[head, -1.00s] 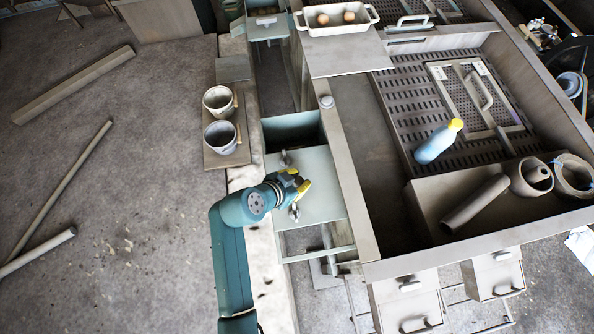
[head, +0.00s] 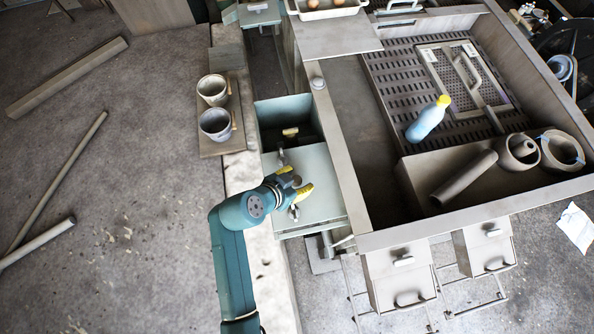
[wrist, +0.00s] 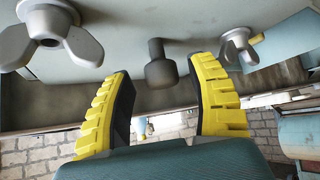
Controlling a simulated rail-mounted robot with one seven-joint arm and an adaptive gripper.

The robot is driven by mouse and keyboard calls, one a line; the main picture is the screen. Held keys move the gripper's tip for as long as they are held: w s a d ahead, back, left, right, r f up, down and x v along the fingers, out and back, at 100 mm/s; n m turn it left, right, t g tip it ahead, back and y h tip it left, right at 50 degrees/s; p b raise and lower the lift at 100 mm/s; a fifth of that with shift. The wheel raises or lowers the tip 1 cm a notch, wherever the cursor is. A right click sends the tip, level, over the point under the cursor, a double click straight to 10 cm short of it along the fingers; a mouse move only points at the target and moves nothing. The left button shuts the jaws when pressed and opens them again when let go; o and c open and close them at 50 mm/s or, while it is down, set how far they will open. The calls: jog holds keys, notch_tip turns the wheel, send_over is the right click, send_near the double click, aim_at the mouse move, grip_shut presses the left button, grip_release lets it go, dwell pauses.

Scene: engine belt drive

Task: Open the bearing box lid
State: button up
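The teal bearing box (head: 289,104) stands at the left side of the workbench, with a dark open gap at its far end. Its pale teal lid (head: 325,197) covers the nearer part. Wing nuts sit on the lid, one at its far left (head: 281,156) and one near my gripper (head: 294,213). My gripper (head: 297,186) is over the lid's left part. In the wrist view it is open, its yellow-edged fingers apart with a dark grey knob (wrist: 160,72) between and just beyond them. Wing nuts flank the knob on the left (wrist: 45,30) and right (wrist: 240,45). Contact with the knob cannot be told.
A small beige piece (head: 290,132) shows inside the box gap. Two cups (head: 214,123) stand on a board beyond it at left. The workbench rim (head: 345,165) rises right of the lid. A blue bottle (head: 428,120) and a tube (head: 463,178) are farther right.

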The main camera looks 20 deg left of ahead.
jog(key=shift+a+r, duration=0.1)
jog(key=shift+r, duration=0.1)
jog(key=v, duration=1.2)
jog(key=shift+f, duration=0.15)
